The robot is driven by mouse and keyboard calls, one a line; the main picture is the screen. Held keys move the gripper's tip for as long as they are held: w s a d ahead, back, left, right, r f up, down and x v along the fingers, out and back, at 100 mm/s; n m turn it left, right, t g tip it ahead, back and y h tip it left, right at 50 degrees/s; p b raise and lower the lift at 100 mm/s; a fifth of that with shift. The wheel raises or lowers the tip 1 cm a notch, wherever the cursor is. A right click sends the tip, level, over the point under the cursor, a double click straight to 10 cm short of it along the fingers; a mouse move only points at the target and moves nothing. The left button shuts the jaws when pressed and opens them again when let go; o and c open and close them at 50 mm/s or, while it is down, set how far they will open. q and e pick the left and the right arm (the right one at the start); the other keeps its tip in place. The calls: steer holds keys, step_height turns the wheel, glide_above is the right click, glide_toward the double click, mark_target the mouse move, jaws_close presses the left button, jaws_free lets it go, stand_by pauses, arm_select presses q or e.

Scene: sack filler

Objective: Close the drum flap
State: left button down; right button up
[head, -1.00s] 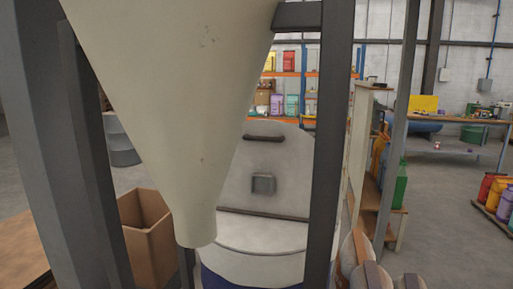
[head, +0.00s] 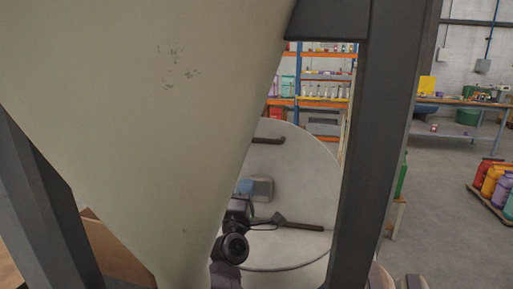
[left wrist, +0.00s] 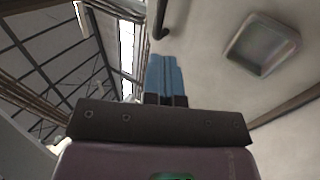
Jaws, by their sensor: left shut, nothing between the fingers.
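The drum flap (head: 300,180) is a pale, half-round plate standing raised behind the hopper cone, with a small grey square fitting (head: 263,189) on its face. A dark bar (head: 300,225) runs along its lower edge, above the drum's pale top (head: 290,250). My left gripper (head: 245,187) is shut and empty in front of the flap, its blue fingertips near the square fitting; contact cannot be told. In the left wrist view, the shut blue fingers (left wrist: 165,77) point up beside the flap's pale face (left wrist: 215,80), with the square fitting (left wrist: 262,47) to their right. My right gripper is out of view.
The big pale hopper cone (head: 130,120) hides much of the left side. A dark frame post (head: 375,150) stands close on the right. A cardboard box (head: 115,250) is low at left. Open floor (head: 450,230) lies at right, with coloured containers (head: 495,180).

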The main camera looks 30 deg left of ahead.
mark_target(258, 142)
arm_select(q)
steer(key=x, duration=1.3)
steer(key=shift+w+b, duration=0.25)
steer(key=shift+b, duration=0.05)
steer(key=shift+w+a, duration=0.1)
steer(key=shift+w, duration=0.05)
